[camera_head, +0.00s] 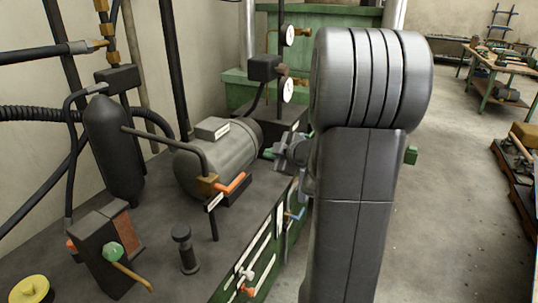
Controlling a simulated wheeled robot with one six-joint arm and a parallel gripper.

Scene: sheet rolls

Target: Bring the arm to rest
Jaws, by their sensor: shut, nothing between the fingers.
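My arm (358,190) stands upright in the right middle of the head view, a dark grey link topped by a ribbed, rounded joint. It covers much of the scene behind it. I cannot make out my gripper or its fingers. A small grey mechanism (291,152) shows at the left edge of the arm, partly hidden; I cannot tell what it belongs to. A small green piece (411,155) shows at the arm's right edge.
A dark-topped bench (150,250) at the left holds a grey motor-like cylinder (217,158), a black cylinder (113,148), hoses and valves. A green cabinet (330,17) stands behind. Concrete floor (455,190) is open to the right, with a table (505,65) farther back.

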